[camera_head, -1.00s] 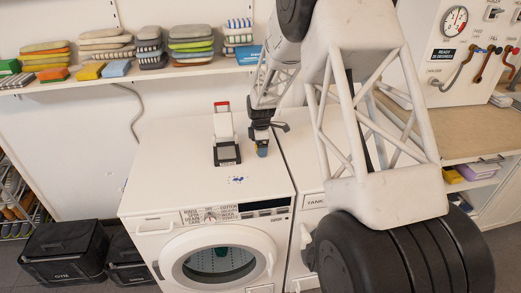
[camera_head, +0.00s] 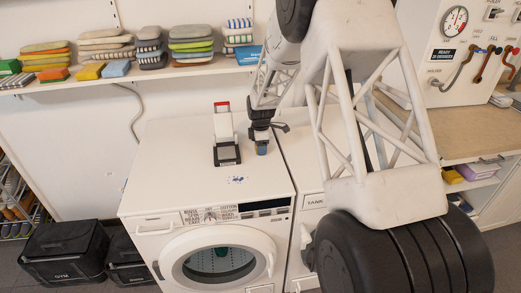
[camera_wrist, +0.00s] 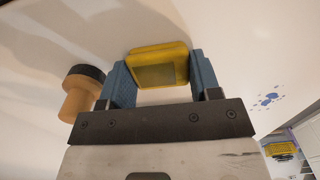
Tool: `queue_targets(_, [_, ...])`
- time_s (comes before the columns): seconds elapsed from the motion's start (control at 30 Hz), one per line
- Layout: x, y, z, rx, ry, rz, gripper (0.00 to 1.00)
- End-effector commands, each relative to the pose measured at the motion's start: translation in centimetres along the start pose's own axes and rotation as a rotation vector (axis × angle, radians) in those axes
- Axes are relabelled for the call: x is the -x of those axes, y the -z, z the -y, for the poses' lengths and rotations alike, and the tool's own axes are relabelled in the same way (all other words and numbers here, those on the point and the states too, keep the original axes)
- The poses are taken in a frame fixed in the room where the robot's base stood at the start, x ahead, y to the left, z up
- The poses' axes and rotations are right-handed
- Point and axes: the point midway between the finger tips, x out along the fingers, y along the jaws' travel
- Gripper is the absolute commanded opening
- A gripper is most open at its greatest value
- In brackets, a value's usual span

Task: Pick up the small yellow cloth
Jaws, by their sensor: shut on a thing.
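A small yellow cloth (camera_wrist: 158,68), folded into a block with a greyish patch on its facing side, sits between the two blue fingers of my gripper (camera_wrist: 160,78) in the wrist view. The gripper is shut on it. In the head view my gripper (camera_head: 262,149) points down over the rear right part of the washing machine's white top (camera_head: 190,185). The cloth is mostly hidden there by the fingers. I cannot tell for sure how far it is above the top.
A white and black device with a red tip (camera_head: 225,137) stands close left of my gripper. Blue spots (camera_head: 237,181) mark the machine top in front. The wall shelf (camera_head: 150,77) holds several folded cloth stacks, with another yellow block (camera_head: 90,71). An orange, dark-capped object (camera_wrist: 80,93) is left in the wrist view.

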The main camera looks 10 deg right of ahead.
Motion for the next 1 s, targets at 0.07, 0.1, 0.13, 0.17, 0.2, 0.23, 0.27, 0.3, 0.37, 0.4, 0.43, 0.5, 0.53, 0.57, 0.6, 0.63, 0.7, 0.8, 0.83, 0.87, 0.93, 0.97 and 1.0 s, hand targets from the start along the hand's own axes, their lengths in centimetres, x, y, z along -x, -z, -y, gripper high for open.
queue_targets(0.07, [0.0,0.0,0.0,0.000,0.000,0.000,0.35])
queue_targets(0.1, [0.0,0.0,0.0,0.000,0.000,0.000,0.35])
queue_targets(0.13, [0.0,0.0,0.0,0.000,0.000,0.000,0.35])
queue_targets(0.17, [0.0,0.0,0.0,0.000,0.000,0.000,0.35])
queue_targets(0.2, [0.1,0.0,0.0,0.000,0.000,0.000,0.35])
queue_targets(0.23, [0.1,0.0,0.0,0.000,0.000,0.000,0.35])
queue_targets(0.27, [0.2,0.0,0.0,0.000,0.000,0.000,0.35])
queue_targets(0.3, [0.3,0.0,0.0,0.000,0.000,0.000,0.35])
queue_targets(0.37, [0.6,0.0,0.0,0.000,-0.001,0.000,0.35])
queue_targets(0.4, [0.8,0.0,0.0,0.000,-0.001,0.000,0.35])
queue_targets(0.43, [1.0,0.0,0.0,0.000,-0.001,0.000,0.35])
queue_targets(0.5, [1.6,0.0,0.0,0.000,-0.002,0.000,0.35])
queue_targets(0.53, [1.9,0.0,0.0,0.000,-0.002,0.000,0.35])
queue_targets(0.57, [2.2,0.0,0.0,0.000,-0.001,0.000,0.35])
queue_targets(0.6, [2.8,0.0,0.0,0.000,-0.001,0.000,0.35])
queue_targets(0.63, [3.2,0.0,0.0,0.000,-0.002,0.000,0.35])
queue_targets(0.7, [3.7,0.0,0.4,0.000,0.000,0.000,0.35])
queue_targets(0.8, [3.7,-0.1,1.7,0.000,0.001,0.000,0.35])
queue_targets(0.83, [3.8,-0.1,2.1,0.000,0.001,0.000,0.35])
queue_targets(0.87, [3.8,-0.1,2.6,0.000,0.001,0.000,0.35])
queue_targets(0.93, [3.9,-0.2,3.5,0.000,0.000,0.000,0.35])
queue_targets(0.97, [4.0,-0.2,4.0,0.000,0.000,0.000,0.35])
queue_targets(1.0, [4.0,-0.2,4.7,0.000,0.000,0.000,0.35])
